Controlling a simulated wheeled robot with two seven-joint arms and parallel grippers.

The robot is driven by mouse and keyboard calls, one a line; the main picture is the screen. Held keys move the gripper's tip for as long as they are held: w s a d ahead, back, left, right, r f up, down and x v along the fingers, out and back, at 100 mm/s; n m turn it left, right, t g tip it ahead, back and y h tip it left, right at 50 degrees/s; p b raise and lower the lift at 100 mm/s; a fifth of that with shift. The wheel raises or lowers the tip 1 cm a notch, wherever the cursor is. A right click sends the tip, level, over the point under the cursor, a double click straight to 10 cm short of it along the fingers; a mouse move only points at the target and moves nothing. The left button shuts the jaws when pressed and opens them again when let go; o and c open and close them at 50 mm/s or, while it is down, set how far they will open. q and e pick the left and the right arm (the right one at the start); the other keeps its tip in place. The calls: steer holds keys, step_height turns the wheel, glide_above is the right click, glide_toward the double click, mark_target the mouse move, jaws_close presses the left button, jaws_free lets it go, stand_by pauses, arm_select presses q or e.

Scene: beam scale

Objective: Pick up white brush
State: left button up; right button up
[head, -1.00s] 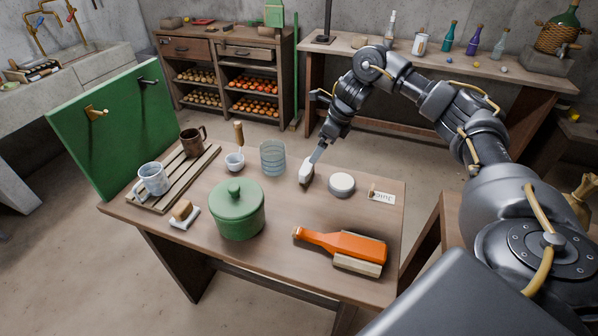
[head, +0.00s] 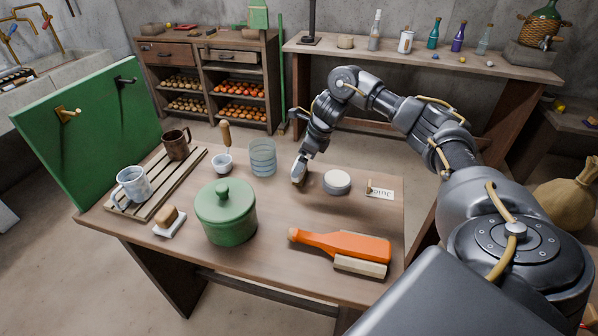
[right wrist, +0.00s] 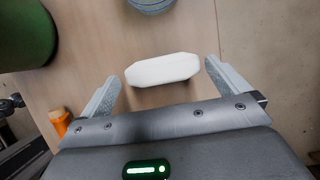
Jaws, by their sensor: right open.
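A white oblong thing, which I take for the white brush (right wrist: 163,70), lies on the wooden table in the right wrist view. It sits crosswise just beyond and between my right fingers, with a gap at each side. In the head view the gripper hides most or all of the white brush. My left gripper is not in view.
A green lidded pot (head: 226,212) stands left of my right gripper. An orange brush (head: 343,244) with pale bristles lies nearer the front edge.

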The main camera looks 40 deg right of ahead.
mark_target(300, 181)
steer(key=shift+a+f, duration=0.15)
steer(key=shift+f, duration=0.15)
steer(key=p+x, duration=0.1)
steer(key=x, duration=0.3)
steer(key=shift+w+f+p, duration=0.15)
steer(key=shift+f+p, duration=0.2)
steer(key=shift+f, duration=0.05)
steer(key=c, duration=0.8)
steer(key=shift+r, duration=0.1)
